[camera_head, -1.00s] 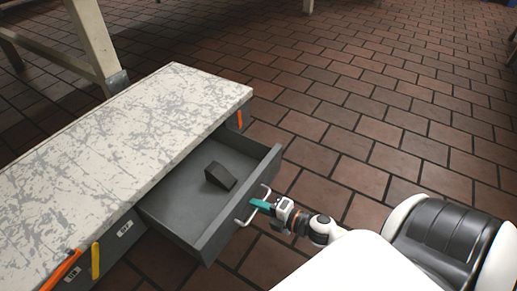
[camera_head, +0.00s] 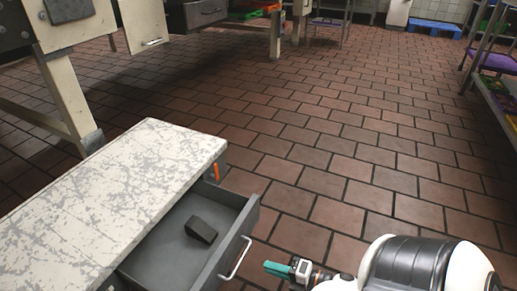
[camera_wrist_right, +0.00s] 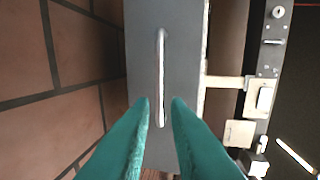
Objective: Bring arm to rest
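My right gripper (camera_head: 270,268) is just right of the open drawer, clear of its handle (camera_head: 236,258). In the right wrist view its teal fingers (camera_wrist_right: 161,108) are apart with nothing held, and the drawer handle (camera_wrist_right: 160,75) shows ahead of them. The grey drawer (camera_head: 243,222) is pulled out of the low bench with the scratched white top (camera_head: 120,180). A dark block (camera_head: 201,229) lies inside the drawer. My left gripper is not in view.
A cream table leg (camera_head: 70,105) stands behind the bench. A rack with a purple shelf (camera_head: 485,66) is at the far right, and a blue pallet (camera_head: 434,27) lies at the back. The brick floor (camera_head: 340,150) in the middle is clear.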

